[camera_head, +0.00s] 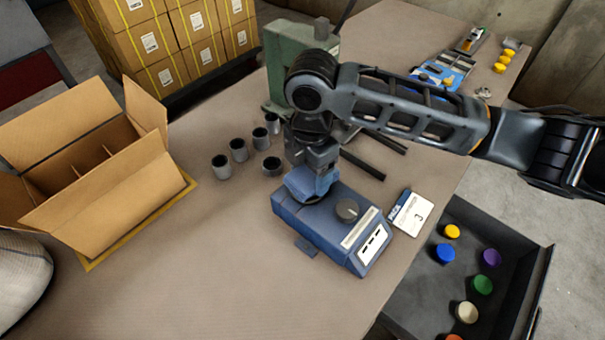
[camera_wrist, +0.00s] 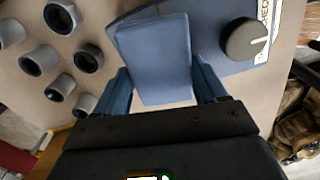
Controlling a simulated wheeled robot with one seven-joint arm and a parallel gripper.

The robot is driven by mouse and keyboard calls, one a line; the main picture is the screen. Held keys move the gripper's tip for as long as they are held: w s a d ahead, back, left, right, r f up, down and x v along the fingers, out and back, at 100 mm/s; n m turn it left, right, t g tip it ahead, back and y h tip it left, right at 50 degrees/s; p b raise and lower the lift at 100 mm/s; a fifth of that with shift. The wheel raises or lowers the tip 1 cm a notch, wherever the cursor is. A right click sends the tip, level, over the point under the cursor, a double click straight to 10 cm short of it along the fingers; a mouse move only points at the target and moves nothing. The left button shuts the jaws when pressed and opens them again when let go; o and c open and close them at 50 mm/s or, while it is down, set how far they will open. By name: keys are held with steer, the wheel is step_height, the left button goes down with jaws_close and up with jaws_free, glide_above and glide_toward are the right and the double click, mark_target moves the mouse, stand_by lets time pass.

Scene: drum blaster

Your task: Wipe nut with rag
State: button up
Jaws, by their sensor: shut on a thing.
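My gripper (camera_head: 318,180) is low over the left end of a blue box-like device with a dark knob. In the wrist view my gripper (camera_wrist: 164,88) has its two blue fingers on either side of a folded blue piece, which looks like the rag (camera_wrist: 158,60), and is shut on it. The rag (camera_head: 300,186) is partly hidden by my gripper in the head view. Several grey hollow cylinders, possibly the nuts, stand on the table to the left; one is a shorter, darker ring (camera_head: 272,166). I cannot tell which is the nut.
The blue device (camera_head: 318,229) sits beside a white card (camera_head: 411,213). An open cardboard box (camera_head: 120,195) stands at left. A green machine (camera_head: 290,50) stands behind my arm. A dark tray (camera_head: 510,255) with colored caps is at lower right. The table's front-left is clear.

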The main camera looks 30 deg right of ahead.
steer(key=shift+d, duration=0.55)
step_height(320, 180, up, 6)
steer(key=p, duration=0.5)
stand_by(0.5)
